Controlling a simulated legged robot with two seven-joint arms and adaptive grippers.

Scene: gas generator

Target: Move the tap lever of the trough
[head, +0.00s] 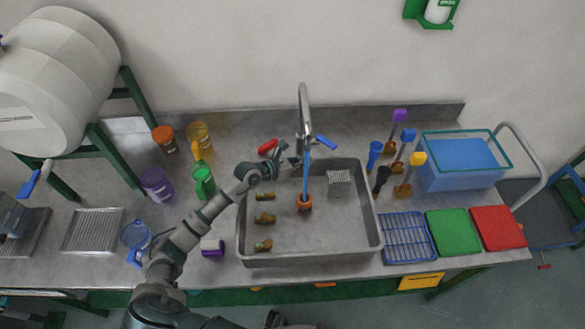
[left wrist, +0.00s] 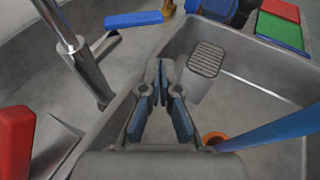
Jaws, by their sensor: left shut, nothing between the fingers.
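My left gripper (head: 293,161) is shut and empty at the trough's back left rim, close to the tap base.
Several brown pieces (head: 264,219) and a grey grater-like block (head: 340,183) are in the trough. Coloured cups (head: 203,180) stand left of it. Brushes (head: 404,165), a blue bin (head: 460,165) and a blue rack (head: 407,238) stand right. A large tank (head: 60,80) is at far left.

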